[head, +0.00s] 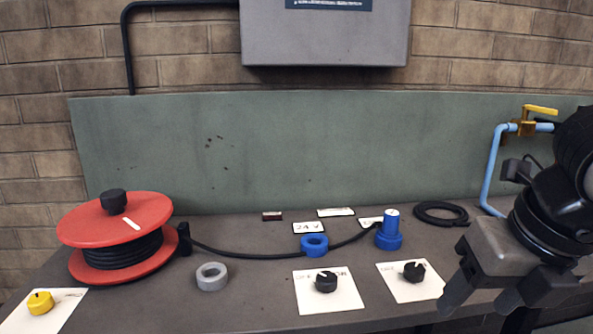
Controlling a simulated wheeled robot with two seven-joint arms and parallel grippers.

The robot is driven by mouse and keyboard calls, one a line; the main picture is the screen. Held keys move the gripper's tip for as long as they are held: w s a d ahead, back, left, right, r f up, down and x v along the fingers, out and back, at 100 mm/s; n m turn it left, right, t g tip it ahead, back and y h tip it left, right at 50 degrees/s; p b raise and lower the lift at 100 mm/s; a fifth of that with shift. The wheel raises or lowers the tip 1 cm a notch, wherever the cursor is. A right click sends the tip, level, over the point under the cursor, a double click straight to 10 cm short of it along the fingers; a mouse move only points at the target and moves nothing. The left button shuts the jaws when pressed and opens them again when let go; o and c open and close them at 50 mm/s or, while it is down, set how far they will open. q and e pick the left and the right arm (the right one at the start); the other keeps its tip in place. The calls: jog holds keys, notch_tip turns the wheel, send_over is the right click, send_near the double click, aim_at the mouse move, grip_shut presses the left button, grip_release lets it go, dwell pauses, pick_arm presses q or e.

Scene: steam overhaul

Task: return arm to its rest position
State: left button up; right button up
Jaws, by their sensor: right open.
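My right arm comes in from the right edge, and my right gripper (478,301) hangs over the front right part of the grey workbench (250,306). Its dark fingers point down and are apart, with nothing seen between them. It is to the right of the white card (425,292) with a black knob (414,271). The fingertips overlap the bench's front edge in the picture; I cannot tell their height above it. My left gripper is not in view.
A red cable reel (84,226), a grey ring (212,284), a blue ring (314,252), a blue cylinder on a flange (391,214), another card with a knob (326,283) and a black coil (462,208) are on the bench. A light-blue pipe (490,165) with a yellow-handled valve (540,109) stands behind my arm.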

jog(key=s+a+f+n+g+y, duration=0.2)
jog(key=a+y, duration=0.1)
jog(key=a, duration=0.2)
jog(key=s+a+f+n+g+y, duration=0.1)
jog(key=a+f+g+y, duration=0.1)
jog(key=a, duration=0.3)
jog(key=s+a+r+m+g+y, duration=0.1)
jog(key=s+a+r+g+y, duration=0.25)
jog(key=a+r+y, duration=0.6)
jog(key=w+d+f+m+t+h, duration=0.2)
jog(key=w+d+f+m+t, duration=0.35)
jog(key=m+t, duration=0.7)
jog(key=w+d+f+m+t+h, duration=0.2)
jog(key=w+f+m+t, duration=0.7)
jog(key=m, duration=0.7)
jog(key=s+d+f+m+g+h, duration=0.1)
jog(key=s+f+m+g+h, duration=0.1)
jog(key=s+f, duration=0.2)
jog(key=s+d+f+m+g+h, duration=0.1)
jog(key=s+f+m+g+h, duration=0.1)
jog(key=f, duration=0.9)
jog(key=s+d+f+m+g+h+p, duration=0.1)
jog(key=s+d+f+m+g+h, duration=0.1)
jog(key=s+f, duration=0.4)
notch_tip(320, 180, down, 2)
jog(key=shift+s+f+m+g+h, duration=0.2)
jog(key=shift+m+g+h, duration=0.35)
jog(key=shift+h, duration=0.6)
